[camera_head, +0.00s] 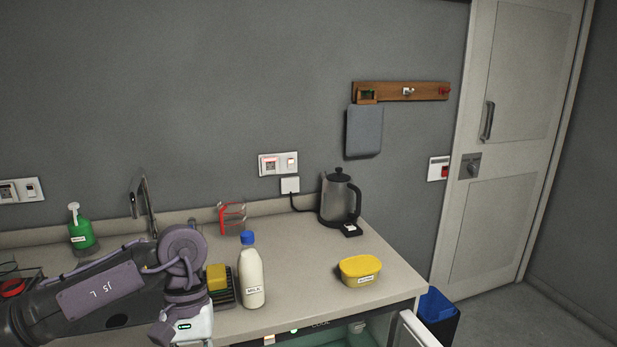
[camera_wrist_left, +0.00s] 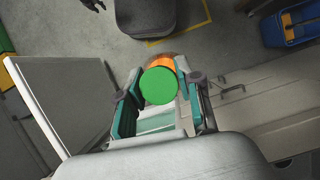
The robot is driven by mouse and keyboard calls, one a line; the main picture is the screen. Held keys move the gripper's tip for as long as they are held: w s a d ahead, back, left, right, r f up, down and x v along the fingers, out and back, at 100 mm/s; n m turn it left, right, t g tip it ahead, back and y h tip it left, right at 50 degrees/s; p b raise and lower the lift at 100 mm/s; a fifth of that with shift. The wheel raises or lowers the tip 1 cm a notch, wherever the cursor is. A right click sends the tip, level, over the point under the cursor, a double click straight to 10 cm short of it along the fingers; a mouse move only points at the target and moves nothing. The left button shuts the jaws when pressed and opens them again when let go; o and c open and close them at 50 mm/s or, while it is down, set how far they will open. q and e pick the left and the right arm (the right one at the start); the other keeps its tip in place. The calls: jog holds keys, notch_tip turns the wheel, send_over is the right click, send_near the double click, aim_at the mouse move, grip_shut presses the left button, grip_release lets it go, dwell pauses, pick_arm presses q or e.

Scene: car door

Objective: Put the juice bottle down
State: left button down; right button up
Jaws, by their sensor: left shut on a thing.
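The juice bottle shows in the left wrist view as a round green cap (camera_wrist_left: 157,86) with an orange body (camera_wrist_left: 162,62) beyond it. My left gripper (camera_wrist_left: 158,70) is shut on this bottle, with one teal and grey finger on each side. The bottle's lower part is hidden behind its cap. In the head view my left arm comes in from the left and its wrist reaches the bottom edge, so the fingers and the bottle are out of that view. My right gripper is in neither view.
A milk bottle (camera_head: 251,277), a yellow tub (camera_head: 360,271), a kettle (camera_head: 340,199) and a sponge (camera_head: 217,276) stand on the counter (camera_head: 302,253). The counter between milk and kettle is clear. Below, a cool compartment (camera_head: 345,335) stands open, its white door (camera_head: 420,328) swung outward.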

pick_arm(q)
jog(key=shift+s+a+f+m+y, duration=0.15)
jog(key=shift+s+a+m+y, duration=0.25)
jog(key=shift+s+a+m, duration=0.4)
jog(key=shift+s+f+m, duration=0.2)
jog(key=shift+s+m, duration=0.1)
jog(key=s+f, duration=0.4)
jog(key=shift+f, duration=0.35)
jog(key=shift+d, duration=0.1)
